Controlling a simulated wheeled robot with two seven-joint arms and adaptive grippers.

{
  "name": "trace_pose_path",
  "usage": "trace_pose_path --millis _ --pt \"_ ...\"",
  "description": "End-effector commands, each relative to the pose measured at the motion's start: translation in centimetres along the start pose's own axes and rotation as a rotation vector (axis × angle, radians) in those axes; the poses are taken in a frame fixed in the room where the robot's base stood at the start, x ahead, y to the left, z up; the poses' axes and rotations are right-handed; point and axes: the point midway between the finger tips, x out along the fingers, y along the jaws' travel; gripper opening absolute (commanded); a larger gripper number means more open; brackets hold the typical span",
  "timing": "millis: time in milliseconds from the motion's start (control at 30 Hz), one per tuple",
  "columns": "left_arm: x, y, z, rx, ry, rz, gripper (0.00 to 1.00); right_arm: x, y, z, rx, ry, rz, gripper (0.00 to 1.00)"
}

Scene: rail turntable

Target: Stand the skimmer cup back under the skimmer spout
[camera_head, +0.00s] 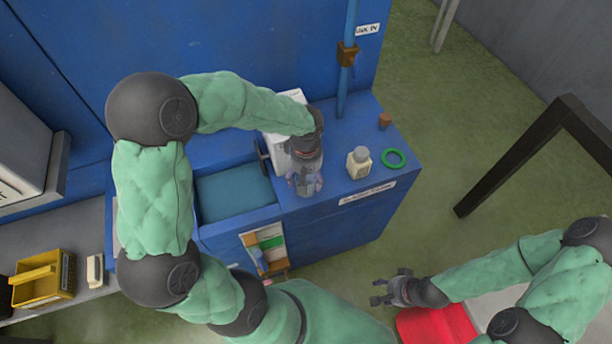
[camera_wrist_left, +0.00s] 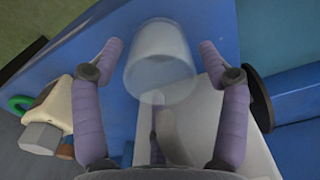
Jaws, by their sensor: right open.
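A clear, whitish cup (camera_wrist_left: 161,62) stands on the blue top between the two purple fingers of my left gripper (camera_wrist_left: 162,55), with a small gap on each side. My left gripper is open around it and looks empty. In the head view the left gripper (camera_head: 305,182) reaches down over the front of the blue cabinet top, and I cannot make out the cup clearly among its fingers. A white box (camera_head: 283,108), possibly the skimmer, stands just behind; my arm partly covers it. I cannot make out its spout. My right gripper (camera_head: 392,290) is open and empty, off the cabinet's front right.
On the blue cabinet (camera_head: 350,215) are a cream bottle (camera_head: 358,163), a green ring (camera_head: 393,158) and a brown stopper (camera_head: 384,120). A blue-green basin (camera_head: 235,192) lies left of the gripper. A yellow crate (camera_head: 42,279) is far left. A blue pipe (camera_head: 347,60) rises behind.

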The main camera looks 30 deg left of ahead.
Motion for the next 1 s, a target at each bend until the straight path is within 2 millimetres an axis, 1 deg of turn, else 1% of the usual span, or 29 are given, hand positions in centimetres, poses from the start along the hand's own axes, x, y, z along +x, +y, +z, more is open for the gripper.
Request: trace_pose_path --millis 333,467,567,700,900,1000 --pt "-0.1 0.0 0.0 0.000 0.000 0.000 0.84 -0.1 0.0 0.0 0.000 0.000 0.000 0.46" --pt "-0.7 0.0 0.0 0.000 0.000 0.000 0.84 -0.6 -0.2 0.0 0.000 0.000 0.000 0.46" --pt "-2.2 0.0 0.0 0.000 0.001 0.002 0.84 -1.1 -0.4 0.0 0.000 0.000 0.000 0.46" --pt "-5.2 0.1 -0.1 -0.001 0.003 0.003 0.84 -2.1 -0.8 0.1 0.000 0.000 0.000 0.46" --pt "-9.1 0.0 -0.1 0.000 0.002 0.002 0.84 -3.4 -1.2 0.1 0.000 0.000 0.000 0.46" --pt "-10.5 0.0 0.0 0.001 0.000 0.001 0.84 -3.8 -1.4 0.1 0.000 0.000 0.000 0.46"
